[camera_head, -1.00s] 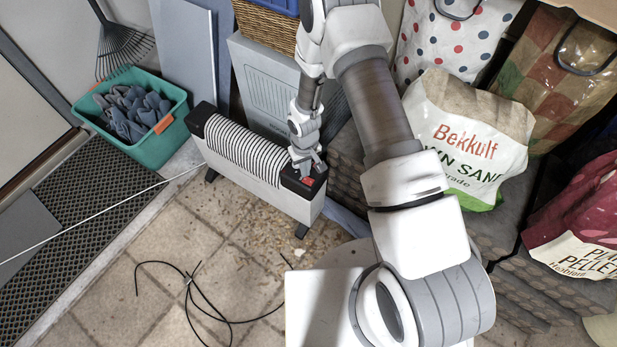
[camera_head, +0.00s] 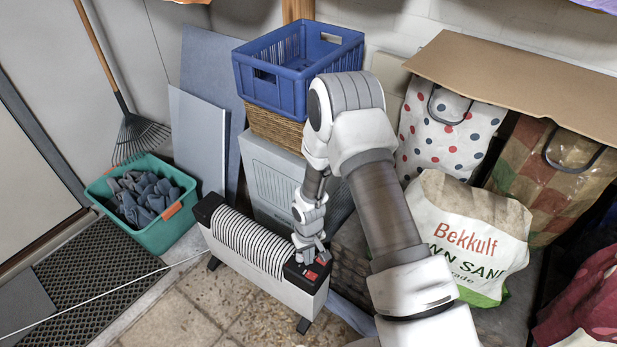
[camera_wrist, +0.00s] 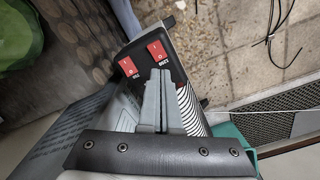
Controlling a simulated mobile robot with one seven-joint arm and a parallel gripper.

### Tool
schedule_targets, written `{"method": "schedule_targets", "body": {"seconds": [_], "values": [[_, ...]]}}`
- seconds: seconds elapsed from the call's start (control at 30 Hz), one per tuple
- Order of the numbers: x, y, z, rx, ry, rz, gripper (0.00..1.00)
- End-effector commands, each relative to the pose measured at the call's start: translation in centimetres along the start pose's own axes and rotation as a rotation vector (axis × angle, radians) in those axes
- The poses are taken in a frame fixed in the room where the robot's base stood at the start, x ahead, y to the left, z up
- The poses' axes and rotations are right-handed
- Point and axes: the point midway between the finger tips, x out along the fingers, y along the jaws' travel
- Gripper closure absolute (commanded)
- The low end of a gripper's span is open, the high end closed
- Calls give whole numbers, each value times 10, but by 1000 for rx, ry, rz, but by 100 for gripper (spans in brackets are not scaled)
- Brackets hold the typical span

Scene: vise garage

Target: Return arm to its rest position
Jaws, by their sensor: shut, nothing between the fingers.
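My arm reaches from the lower right over to a white and black heater (camera_head: 262,258) on the floor in the head view. My gripper (camera_head: 316,254) is at the heater's dark control end, next to its red switches (camera_head: 312,273). In the wrist view my gripper (camera_wrist: 161,76) is shut and empty, its grey fingertips together. Beyond the tips are two red rocker switches (camera_wrist: 157,50) on the black panel (camera_wrist: 144,49). The tips appear just short of the switches; I cannot tell whether they touch the panel.
A teal bin (camera_head: 157,236) with gloves stands left of the heater. A blue crate (camera_head: 290,80) on a wicker basket (camera_head: 273,128) and a grey box (camera_head: 272,185) stand behind. A Bekkulf sack (camera_head: 462,235) and dotted bag (camera_head: 437,128) are right.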

Motion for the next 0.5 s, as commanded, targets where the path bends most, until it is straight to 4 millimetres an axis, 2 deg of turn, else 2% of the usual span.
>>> {"method": "schedule_targets", "body": {"seconds": [0.17, 0.27, 0.37, 0.5], "values": [[-4, 1, -2, 2, 4, 2, 100], [-22, 6, -8, 10, 19, 9, 100], [-56, 17, -16, 27, 43, 24, 100], [-115, 32, -22, 59, 82, 47, 100]]}}
